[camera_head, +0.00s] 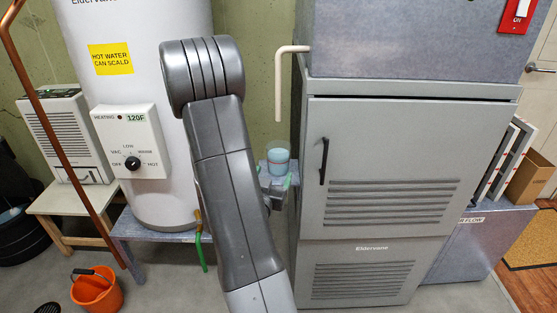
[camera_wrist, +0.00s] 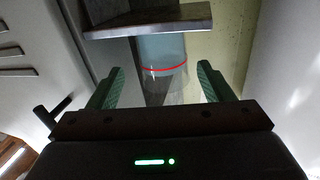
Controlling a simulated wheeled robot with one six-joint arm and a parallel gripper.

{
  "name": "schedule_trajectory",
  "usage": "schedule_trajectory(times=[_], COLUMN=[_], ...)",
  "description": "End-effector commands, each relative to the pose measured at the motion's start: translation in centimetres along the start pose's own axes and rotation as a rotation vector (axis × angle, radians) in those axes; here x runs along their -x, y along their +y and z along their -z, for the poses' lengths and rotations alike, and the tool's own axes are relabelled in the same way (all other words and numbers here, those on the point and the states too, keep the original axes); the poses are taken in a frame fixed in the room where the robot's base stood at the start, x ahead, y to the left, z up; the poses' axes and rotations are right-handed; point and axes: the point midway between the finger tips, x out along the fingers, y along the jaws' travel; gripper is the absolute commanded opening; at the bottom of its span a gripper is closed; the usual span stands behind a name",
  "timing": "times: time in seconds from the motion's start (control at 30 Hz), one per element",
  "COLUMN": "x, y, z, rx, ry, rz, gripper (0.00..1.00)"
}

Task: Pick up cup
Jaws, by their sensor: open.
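The cup (camera_head: 278,155) is clear with a light blue lower part. It stands upright on a small grey ledge (camera_head: 262,167) between the water heater and the furnace cabinet. In the wrist view, which looks upside down, the cup (camera_wrist: 164,52) shows a red line around it, with the ledge (camera_wrist: 150,20) above it in the picture. My gripper (camera_wrist: 161,68) is open, its green fingers apart on either side of the cup's rim end. I cannot tell how far it reaches. In the head view my arm hides part of my gripper (camera_head: 276,187).
The water heater (camera_head: 155,180) stands left and the grey furnace cabinet (camera_head: 395,165) right, leaving a narrow gap. A beige pipe (camera_head: 279,85) hangs above the cup. An orange bucket (camera_head: 97,291) is on the floor at lower left. Open floor lies in front.

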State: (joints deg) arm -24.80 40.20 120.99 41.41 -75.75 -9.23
Motion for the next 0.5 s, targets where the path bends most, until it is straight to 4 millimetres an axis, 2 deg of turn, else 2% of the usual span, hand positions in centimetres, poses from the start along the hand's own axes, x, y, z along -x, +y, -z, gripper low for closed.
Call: schedule_trajectory(times=[0.1, 0.37, 0.5], x=[-2.1, -4.0, -6.1], y=[0.1, -0.1, -0.2], z=[0.1, 0.1, 0.1], rx=[0.000, 0.000, -0.001], ry=[0.001, 0.000, 0.000], rz=[-0.002, 0.000, -0.001], gripper=[0.74, 0.74, 0.74])
